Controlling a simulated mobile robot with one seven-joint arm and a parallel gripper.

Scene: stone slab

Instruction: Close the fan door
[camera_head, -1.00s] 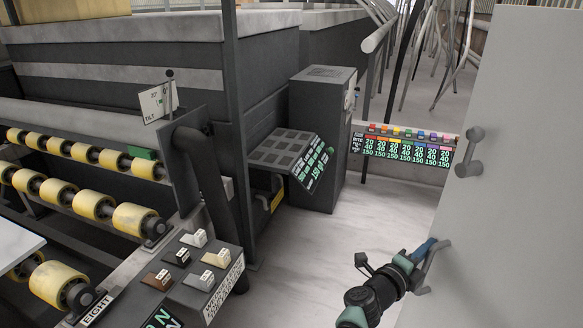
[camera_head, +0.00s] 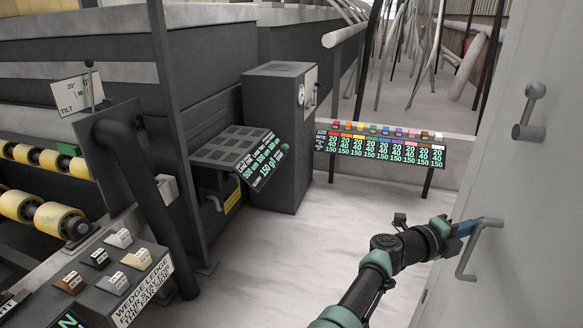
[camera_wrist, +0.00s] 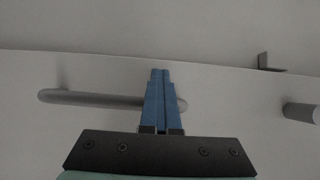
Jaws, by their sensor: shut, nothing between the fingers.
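The fan door, a large pale grey panel (camera_head: 535,230), fills the right side of the head view. A grey bar handle (camera_head: 476,250) stands off its face; it also shows as a horizontal bar in the wrist view (camera_wrist: 100,98). My gripper (camera_head: 474,226) is at the upper end of this handle. In the wrist view its blue fingers (camera_wrist: 160,75) are together and empty, overlapping the bar near its right end. I cannot tell whether they touch it. A second, lever-like grey fitting (camera_head: 530,112) sits higher on the panel.
Pale floor (camera_head: 300,245) is open left of the door. A dark cabinet (camera_head: 283,135) and a sloped control panel (camera_head: 240,155) stand beyond it. A low rack with coloured labels (camera_head: 385,145) stands at the back. A button console (camera_head: 110,270) is at lower left.

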